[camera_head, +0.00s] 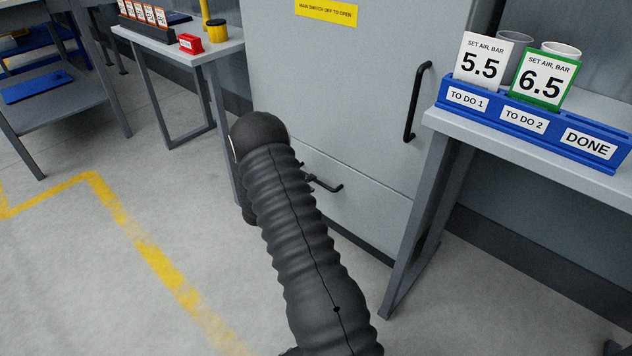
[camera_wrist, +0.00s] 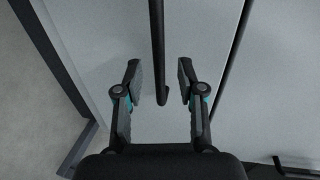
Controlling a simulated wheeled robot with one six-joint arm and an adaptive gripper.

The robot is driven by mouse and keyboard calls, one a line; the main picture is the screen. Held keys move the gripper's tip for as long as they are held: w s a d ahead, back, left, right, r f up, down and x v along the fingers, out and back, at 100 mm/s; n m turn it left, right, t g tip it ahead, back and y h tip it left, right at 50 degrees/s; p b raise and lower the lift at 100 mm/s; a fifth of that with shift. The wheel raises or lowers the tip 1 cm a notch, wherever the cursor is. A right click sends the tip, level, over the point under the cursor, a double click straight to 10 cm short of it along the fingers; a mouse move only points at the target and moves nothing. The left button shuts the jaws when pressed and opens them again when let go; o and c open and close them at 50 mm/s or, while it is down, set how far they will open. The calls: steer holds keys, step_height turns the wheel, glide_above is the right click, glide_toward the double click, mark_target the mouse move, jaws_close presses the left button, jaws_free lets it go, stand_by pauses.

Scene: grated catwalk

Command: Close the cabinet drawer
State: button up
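The grey cabinet (camera_head: 345,75) stands at the middle, with its drawer (camera_head: 375,215) at the bottom. The drawer's black bar handle (camera_head: 328,186) shows just past my arm in the head view. In the wrist view the drawer front (camera_wrist: 195,40) fills the middle, and the drawer handle (camera_wrist: 157,45) ends between my fingers. My gripper (camera_wrist: 159,82) is open, one finger on each side of the handle with gaps. A dark gap runs along one drawer edge; I cannot tell how far the drawer stands out.
A table with a blue card holder (camera_head: 535,125) stands close on the right, its leg (camera_head: 415,230) beside the drawer. Another table (camera_head: 190,52) stands on the left with a red box (camera_head: 190,43). The cabinet door handle (camera_head: 417,102) is above.

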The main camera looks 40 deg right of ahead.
steer(key=v, duration=0.7)
stand_by(0.4)
steer(key=s+f+m+g+y, duration=0.2)
steer(key=s+f+m+g, duration=0.25)
steer(key=s+m, duration=0.5)
steer(key=s+a+r+m+g+y, duration=0.3)
steer(key=s+a+r+m, duration=0.3)
steer(key=m, duration=0.6)
steer(key=s+a+r+m+t+y+p, duration=0.1)
steer(key=s+a+r+m+t+y, duration=0.2)
steer(key=r, duration=0.7)
steer(key=s+a+r+m+t+y, duration=0.3)
steer(key=s+a+r+m, duration=0.5)
steer(key=s+r, duration=0.1)
steer(key=s+a+r+m+t+y+p, duration=0.1)
steer(key=s+a+r+m+t+y, duration=0.2)
steer(key=r, duration=0.9)
steer(key=s+a+m+y, duration=0.1)
steer(key=s+a+m, duration=0.2)
steer(key=shift+a+p, duration=0.3)
steer(key=shift+p, duration=0.05)
